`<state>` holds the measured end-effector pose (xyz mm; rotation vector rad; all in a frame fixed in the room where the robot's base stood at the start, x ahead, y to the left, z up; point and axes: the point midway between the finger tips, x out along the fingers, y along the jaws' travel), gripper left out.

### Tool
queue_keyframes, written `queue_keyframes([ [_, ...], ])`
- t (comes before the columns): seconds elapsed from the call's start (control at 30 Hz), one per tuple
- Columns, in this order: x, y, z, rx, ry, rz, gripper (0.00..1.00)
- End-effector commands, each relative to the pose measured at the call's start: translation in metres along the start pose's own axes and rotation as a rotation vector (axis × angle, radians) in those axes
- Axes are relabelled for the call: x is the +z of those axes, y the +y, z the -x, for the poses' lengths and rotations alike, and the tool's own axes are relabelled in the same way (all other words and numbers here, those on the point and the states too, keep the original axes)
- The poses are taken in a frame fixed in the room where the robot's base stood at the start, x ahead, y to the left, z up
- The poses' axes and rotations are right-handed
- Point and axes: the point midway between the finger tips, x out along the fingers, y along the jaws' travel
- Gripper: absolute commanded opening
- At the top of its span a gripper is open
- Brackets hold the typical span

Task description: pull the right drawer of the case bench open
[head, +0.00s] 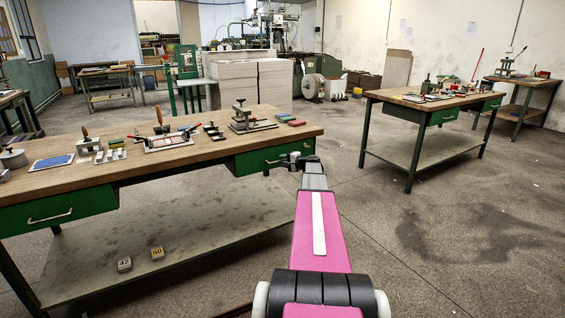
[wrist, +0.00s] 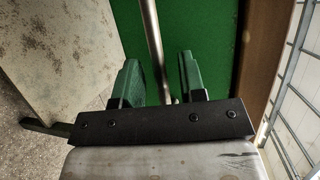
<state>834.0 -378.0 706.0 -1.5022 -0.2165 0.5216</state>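The case bench (head: 180,157) has a wooden top and two green drawers. The right drawer (head: 250,165) sits under the right end of the top and looks closed. Its pale bar handle (head: 273,161) is partly hidden by my gripper (head: 292,160), which is right at the drawer front. In the wrist view the green drawer front (wrist: 215,30) fills the upper middle. The metal handle (wrist: 151,35) runs down between the two fingers of my gripper (wrist: 159,60). The fingers stand apart, with a gap on both sides of the handle. Contact with it cannot be told.
The left drawer (head: 58,212) is closed. Tools and small parts lie on the bench top. A lower shelf (head: 200,225) carries two small numbered blocks (head: 140,258). Another bench (head: 425,150) stands to the right, with open floor (head: 400,230) before it.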

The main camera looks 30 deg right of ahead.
Motion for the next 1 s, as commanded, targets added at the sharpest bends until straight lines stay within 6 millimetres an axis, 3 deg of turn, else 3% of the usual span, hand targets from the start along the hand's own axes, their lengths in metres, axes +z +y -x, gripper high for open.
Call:
queue_keyframes([
  [0.43,0.000,0.000,-0.010,0.000,0.001,0.000,0.38],
  [0.53,0.000,0.000,-0.010,0.000,0.001,0.000,0.05],
  [0.57,0.000,0.000,-0.010,0.000,0.001,0.000,0.00],
  [0.83,0.002,0.001,-0.007,0.001,0.001,0.000,0.00],
  [1.0,0.010,0.004,0.009,0.001,0.000,0.000,0.00],
])
